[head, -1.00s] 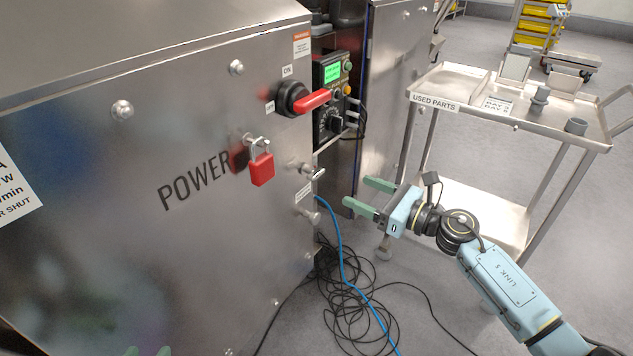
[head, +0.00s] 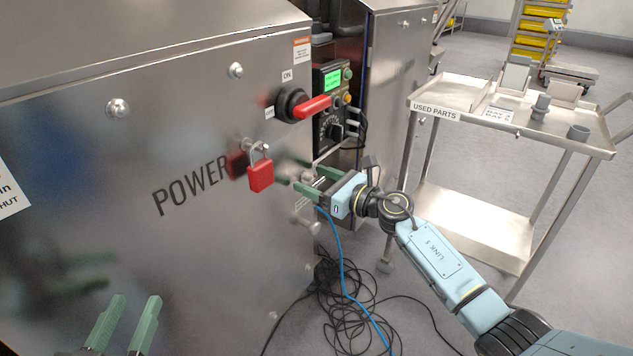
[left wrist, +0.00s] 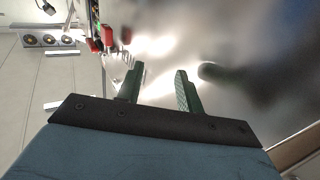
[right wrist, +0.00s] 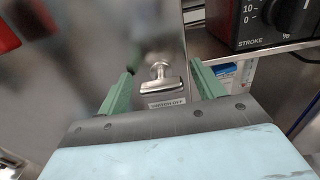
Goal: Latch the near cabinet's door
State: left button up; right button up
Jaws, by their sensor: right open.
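The near cabinet's steel door (head: 90,230) fills the left of the head view, marked POWER. It looks shut or nearly so; I cannot tell whether it is latched. A silver T-shaped latch handle (right wrist: 160,84) stands out from the panel near its right edge, above a small label. My right gripper (head: 293,173) is open at this edge. In the right wrist view its fingers (right wrist: 162,72) are on either side of the handle, apart from it. A second knob (head: 303,226) sits below. My left gripper (head: 137,299) is open and empty, low in front of the door.
A red padlock (head: 260,176) hangs left of my right gripper, and a red rotary switch (head: 312,107) sits above. A control panel (head: 333,90) is just behind. Blue and black cables (head: 345,300) lie on the floor below. A used-parts cart (head: 440,108) stands right.

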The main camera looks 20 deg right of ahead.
jog(key=c, duration=1)
pick_arm(q)
jog(key=shift+f, duration=0.1)
